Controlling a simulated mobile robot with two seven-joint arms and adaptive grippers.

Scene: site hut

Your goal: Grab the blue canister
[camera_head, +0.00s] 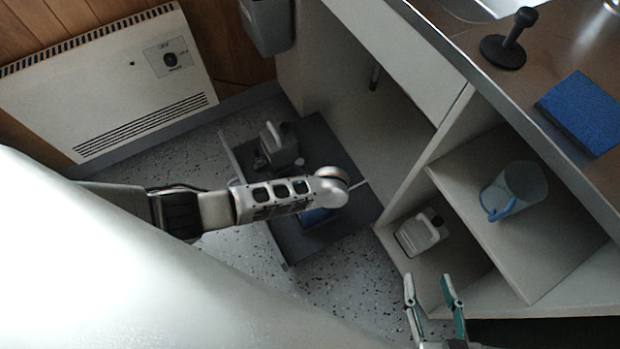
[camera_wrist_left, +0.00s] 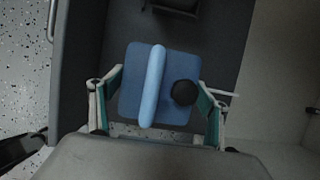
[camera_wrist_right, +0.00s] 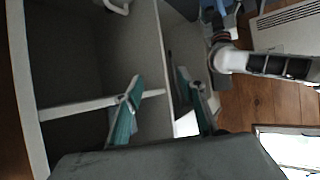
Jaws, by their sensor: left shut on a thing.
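The blue canister (camera_wrist_left: 135,100) has a lighter blue handle bar across its top and a black round cap. In the left wrist view it sits between both fingers of my left gripper (camera_wrist_left: 160,92), which is shut on it by its sides. In the head view my left arm hides most of the canister (camera_head: 316,216); a little blue shows below the arm, over the dark grey drawer (camera_head: 345,240). I cannot tell whether it is lifted clear of the drawer floor. My right gripper (camera_head: 429,282) is open and empty, in front of the shelf unit; it also shows in the right wrist view (camera_wrist_right: 157,82).
A grey canister (camera_head: 281,146) stands at the drawer's far end. A white canister (camera_head: 420,233) is in the lower shelf compartment, and a clear jug with a blue handle (camera_head: 520,185) above it. The counter holds a black tamper-like object (camera_head: 503,52) and a blue sponge-like block (camera_head: 585,112).

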